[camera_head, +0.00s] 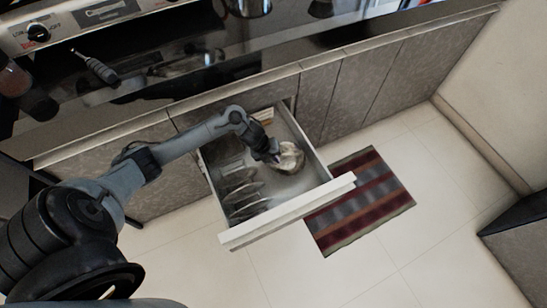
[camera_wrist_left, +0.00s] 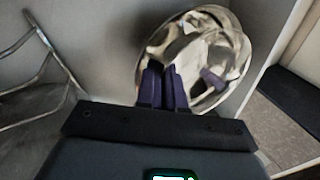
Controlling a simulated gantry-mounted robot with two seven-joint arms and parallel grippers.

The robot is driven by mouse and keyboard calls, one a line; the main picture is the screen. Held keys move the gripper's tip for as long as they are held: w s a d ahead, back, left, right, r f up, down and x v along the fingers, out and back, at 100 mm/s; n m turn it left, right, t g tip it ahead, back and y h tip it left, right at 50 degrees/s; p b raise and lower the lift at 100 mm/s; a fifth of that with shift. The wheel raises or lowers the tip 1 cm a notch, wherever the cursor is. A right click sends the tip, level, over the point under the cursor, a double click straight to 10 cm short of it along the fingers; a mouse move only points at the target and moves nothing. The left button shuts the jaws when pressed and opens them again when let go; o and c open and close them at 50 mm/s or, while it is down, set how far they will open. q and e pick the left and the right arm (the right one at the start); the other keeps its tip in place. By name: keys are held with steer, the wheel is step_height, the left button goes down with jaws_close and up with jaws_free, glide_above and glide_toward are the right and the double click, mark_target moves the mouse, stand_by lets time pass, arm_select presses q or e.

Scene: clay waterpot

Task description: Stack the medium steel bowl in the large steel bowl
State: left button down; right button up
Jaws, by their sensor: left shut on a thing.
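A shiny steel bowl (camera_head: 290,157) is at the right side of the open drawer. In the left wrist view the steel bowl (camera_wrist_left: 238,62) shows its rim and reflective inside, tilted toward the camera. My left gripper (camera_head: 274,157) reaches down into the drawer at the bowl's left side. Its dark fingers (camera_wrist_left: 163,86) are close together at the bowl's near left rim, shut on it. My right gripper is not in view.
The pulled-out drawer (camera_head: 285,207) has a wire rack (camera_head: 243,190) with upright plates at its left. A striped rug (camera_head: 360,200) lies at right.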

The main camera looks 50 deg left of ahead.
arm_select(q)
steer(key=shift+f, duration=0.3)
steer(key=c, duration=1.5)
jaws_free()
steer(key=shift+c, duration=0.2)
steer(key=shift+r, duration=0.1)
